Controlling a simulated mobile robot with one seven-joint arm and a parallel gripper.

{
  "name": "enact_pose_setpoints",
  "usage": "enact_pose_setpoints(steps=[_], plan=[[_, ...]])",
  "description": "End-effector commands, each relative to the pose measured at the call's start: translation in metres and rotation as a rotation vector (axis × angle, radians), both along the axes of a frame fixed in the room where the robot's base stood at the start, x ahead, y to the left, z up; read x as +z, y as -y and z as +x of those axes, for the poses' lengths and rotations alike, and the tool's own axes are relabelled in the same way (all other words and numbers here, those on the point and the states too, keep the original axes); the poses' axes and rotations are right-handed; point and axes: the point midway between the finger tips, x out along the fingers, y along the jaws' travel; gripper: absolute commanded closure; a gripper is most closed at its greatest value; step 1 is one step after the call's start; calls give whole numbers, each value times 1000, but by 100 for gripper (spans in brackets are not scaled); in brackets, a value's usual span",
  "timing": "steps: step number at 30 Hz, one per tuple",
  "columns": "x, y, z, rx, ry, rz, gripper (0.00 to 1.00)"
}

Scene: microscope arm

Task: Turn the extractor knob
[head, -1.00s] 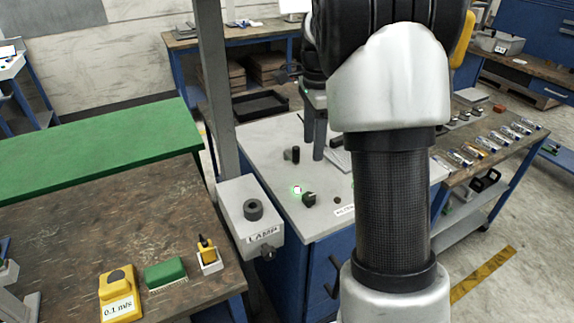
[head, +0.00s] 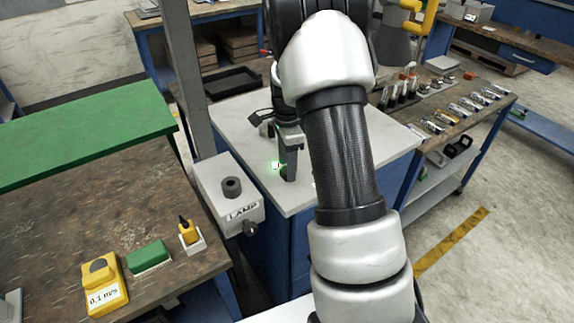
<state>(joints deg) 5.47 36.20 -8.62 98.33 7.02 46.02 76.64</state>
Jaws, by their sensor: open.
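A small black knob (head: 283,172) stands on the pale bench top, mostly hidden behind my gripper (head: 289,170). A small white spot ringed in green (head: 276,165) lies just left of it. My gripper is open and points down, its fingers low over the bench at this knob. I cannot tell whether they touch it or straddle it. No label reading "extractor" can be made out in this view.
A grey box marked LAMP (head: 229,190) with a dark round knob on top (head: 231,187) stands left of my gripper. A grey post (head: 190,80) rises behind it. A wooden bench (head: 120,220) holds a yellow meter (head: 105,285).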

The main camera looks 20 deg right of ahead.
Motion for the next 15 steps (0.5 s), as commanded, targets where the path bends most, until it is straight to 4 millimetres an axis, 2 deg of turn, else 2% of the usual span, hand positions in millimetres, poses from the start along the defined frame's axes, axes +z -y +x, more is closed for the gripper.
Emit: enact_pose_setpoints(steps=[4,12,15], plan=[[-8,0,0,0,0,0,50],[-9,0,0,0,1,0,50],[-9,0,0,0,1,0,67]])
